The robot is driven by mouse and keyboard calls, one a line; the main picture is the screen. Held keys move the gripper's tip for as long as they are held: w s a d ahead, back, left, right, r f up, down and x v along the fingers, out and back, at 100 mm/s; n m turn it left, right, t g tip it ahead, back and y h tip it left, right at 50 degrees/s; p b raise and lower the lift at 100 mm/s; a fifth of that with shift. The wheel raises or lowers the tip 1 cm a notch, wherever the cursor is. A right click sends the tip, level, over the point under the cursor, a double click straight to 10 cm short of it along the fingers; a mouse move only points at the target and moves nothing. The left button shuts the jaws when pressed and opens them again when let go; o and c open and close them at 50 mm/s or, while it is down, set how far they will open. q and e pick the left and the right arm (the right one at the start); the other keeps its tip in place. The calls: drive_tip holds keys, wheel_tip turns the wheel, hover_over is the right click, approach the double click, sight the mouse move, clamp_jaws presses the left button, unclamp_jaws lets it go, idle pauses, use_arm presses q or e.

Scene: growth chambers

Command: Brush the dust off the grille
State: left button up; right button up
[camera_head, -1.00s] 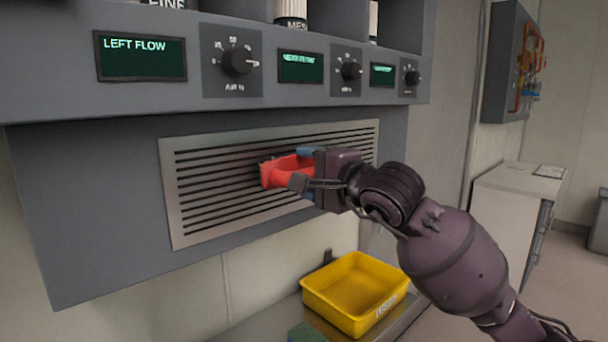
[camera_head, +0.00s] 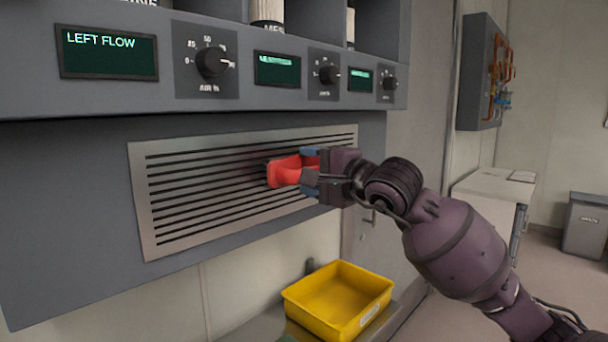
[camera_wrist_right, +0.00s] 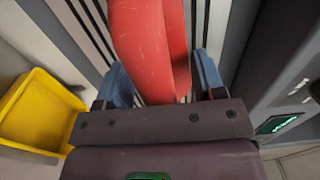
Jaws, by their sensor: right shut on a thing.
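The grille (camera_head: 200,205) is a pale metal panel with dark horizontal slots, set in the grey front of the cabinet. My right gripper (camera_head: 309,175) is in front of its right half, shut on a red brush (camera_head: 284,172). The brush's red body is against or very close to the slats; I cannot tell if it touches. In the right wrist view the red brush (camera_wrist_right: 150,45) stands between the blue fingertips, with the slats (camera_wrist_right: 88,25) behind. No bristles show. I cannot make out dust on the slats. My left gripper is not in view.
A yellow tray (camera_head: 376,289) sits on the ledge below the grille. Above are knobs (camera_head: 213,62) and green displays, one reading LEFT FLOW (camera_head: 108,53). A white cabinet (camera_head: 489,194) and a grey bin (camera_head: 586,224) stand at the right.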

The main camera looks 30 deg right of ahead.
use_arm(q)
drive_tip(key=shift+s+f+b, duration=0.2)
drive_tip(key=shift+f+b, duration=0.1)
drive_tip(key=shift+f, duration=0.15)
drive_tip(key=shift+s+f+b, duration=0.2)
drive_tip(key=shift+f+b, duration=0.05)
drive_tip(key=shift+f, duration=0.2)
use_arm(e)
drive_tip(key=shift+w+d+f, duration=0.1)
drive_tip(key=shift+w+d, duration=0.15)
drive_tip(key=shift+d, duration=0.45)
drive_tip(key=shift+w+d+r, duration=0.1)
drive_tip(key=shift+w+d, duration=0.15)
drive_tip(key=shift+d, duration=0.45)
drive_tip(key=shift+w+d+f, duration=0.1)
drive_tip(key=shift+w+d, duration=0.15)
drive_tip(key=shift+d, duration=0.45)
drive_tip(key=shift+w+d, duration=0.3)
drive_tip(key=shift+d, duration=0.4)
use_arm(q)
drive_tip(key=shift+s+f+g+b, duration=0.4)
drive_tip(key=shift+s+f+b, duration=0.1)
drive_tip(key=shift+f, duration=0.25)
use_arm(e)
drive_tip(key=shift+w+d, duration=0.25)
drive_tip(key=shift+d, duration=0.6)
